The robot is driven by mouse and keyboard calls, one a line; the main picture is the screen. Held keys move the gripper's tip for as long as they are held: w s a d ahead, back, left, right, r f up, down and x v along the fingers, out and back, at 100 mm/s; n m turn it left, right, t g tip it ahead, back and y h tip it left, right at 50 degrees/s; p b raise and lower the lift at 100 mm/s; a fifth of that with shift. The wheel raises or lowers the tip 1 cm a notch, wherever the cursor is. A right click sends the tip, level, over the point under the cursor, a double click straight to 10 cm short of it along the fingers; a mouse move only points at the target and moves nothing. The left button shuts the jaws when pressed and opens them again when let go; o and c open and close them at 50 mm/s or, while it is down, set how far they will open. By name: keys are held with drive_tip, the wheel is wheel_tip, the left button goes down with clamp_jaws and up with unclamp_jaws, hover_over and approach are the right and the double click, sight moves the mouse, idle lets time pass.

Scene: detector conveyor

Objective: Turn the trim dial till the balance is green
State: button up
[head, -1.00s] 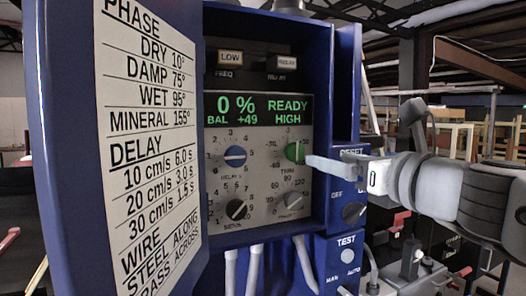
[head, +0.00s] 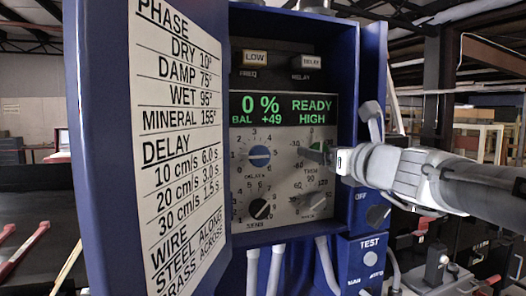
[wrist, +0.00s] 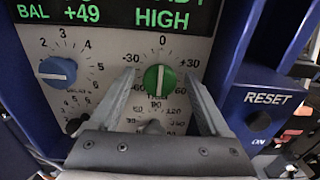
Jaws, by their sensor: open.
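The trim dial is a green knob (wrist: 159,79) with a pale pointer line, seen in the wrist view. Its pointer stands close to the 0 mark at the top. My gripper (wrist: 160,85) is open, with one finger on each side of the dial. I cannot tell whether the fingers touch it. In the head view my gripper (head: 322,155) reaches in from the right and largely hides the dial. The display (head: 270,108) reads 0 %, BAL +49, READY and HIGH in green letters.
A blue knob (head: 259,156) sits left of the dial, with a black knob (head: 261,209) below it. The open cabinet door (head: 180,150) carries a phase and delay chart at left. The cabinet's right wall and a RESET switch (wrist: 258,120) stand close to my gripper.

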clamp_jaws()
idle(0.3)
drive_tip(key=shift+f+n+b, duration=0.1)
drive_tip(key=shift+n+b, duration=0.2)
drive_tip(key=shift+b, duration=0.15)
drive_tip(key=n+b, duration=0.6)
drive_tip(key=n, duration=0.1)
drive_tip(key=n+b, duration=0.6)
drive_tip(key=n, duration=0.1)
drive_tip(key=n+b, duration=0.5)
drive_tip(key=n, duration=0.2)
drive_tip(key=shift+s+a+f+b, duration=0.1)
drive_tip(key=shift+a+f+b, duration=0.15)
drive_tip(key=shift+b, duration=0.15)
drive_tip(key=shift+n, duration=0.3)
